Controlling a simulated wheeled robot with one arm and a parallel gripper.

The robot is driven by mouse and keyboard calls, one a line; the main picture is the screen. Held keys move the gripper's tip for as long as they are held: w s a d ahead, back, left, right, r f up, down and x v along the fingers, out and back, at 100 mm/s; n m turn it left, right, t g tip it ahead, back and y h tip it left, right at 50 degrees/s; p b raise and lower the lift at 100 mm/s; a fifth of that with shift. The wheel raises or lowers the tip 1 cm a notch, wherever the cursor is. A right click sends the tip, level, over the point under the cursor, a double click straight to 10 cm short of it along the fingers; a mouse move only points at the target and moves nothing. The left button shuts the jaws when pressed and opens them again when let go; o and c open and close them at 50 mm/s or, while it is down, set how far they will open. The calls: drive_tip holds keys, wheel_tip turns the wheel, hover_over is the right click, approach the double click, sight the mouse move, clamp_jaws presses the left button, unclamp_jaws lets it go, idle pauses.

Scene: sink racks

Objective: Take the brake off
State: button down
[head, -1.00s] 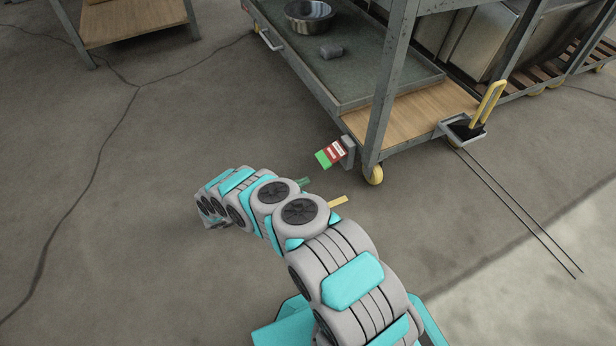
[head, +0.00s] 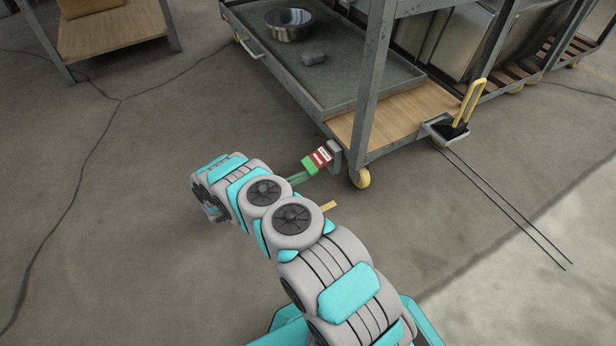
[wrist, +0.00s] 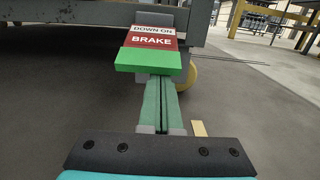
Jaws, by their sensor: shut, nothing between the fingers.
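The brake pedal (head: 321,156) sticks out from the lower corner of the wheeled rack (head: 388,128). It has a red and white label and a green front edge. In the wrist view the pedal (wrist: 150,42) reads "DOWN ON" and "BRAKE". My gripper (head: 300,178) is shut and empty, its green fingers pointing at the pedal's green edge. In the wrist view the fingertips of my gripper (wrist: 159,80) lie at the underside of that edge and their ends are hidden by it. I cannot tell whether they touch.
A yellow caster (head: 359,177) stands right of the pedal. The rack's lower shelf bears a steel bowl (head: 288,25) and a grey block (head: 314,58). Open concrete floor lies left of my arm.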

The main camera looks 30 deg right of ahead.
drive_tip(key=shift+r, duration=0.1)
idle(0.3)
drive_tip(key=shift+a+r+y+p, duration=0.2)
drive_tip(key=shift+r+y+p, duration=0.15)
drive_tip(key=shift+r+y, duration=0.25)
drive_tip(key=shift+a+r+y+p, duration=0.2)
drive_tip(key=shift+r+y+p, duration=0.15)
drive_tip(key=shift+r+y, duration=0.2)
drive_tip(key=shift+a+r+y+p, duration=0.15)
drive_tip(key=shift+r+y+p, duration=0.4)
drive_tip(key=shift+r+y, duration=0.35)
drive_tip(key=shift+a+r+y+p, duration=0.1)
drive_tip(key=shift+r+y+p, duration=0.4)
drive_tip(key=shift+r+y, duration=0.35)
drive_tip(key=shift+f, duration=0.15)
approach(316, 165)
drive_tip(key=a, duration=0.1)
drive_tip(key=a+f, duration=0.1)
drive_tip(key=a, duration=0.1)
drive_tip(key=a+f, duration=0.1)
drive_tip(key=a, duration=0.1)
drive_tip(key=shift+a, duration=0.1)
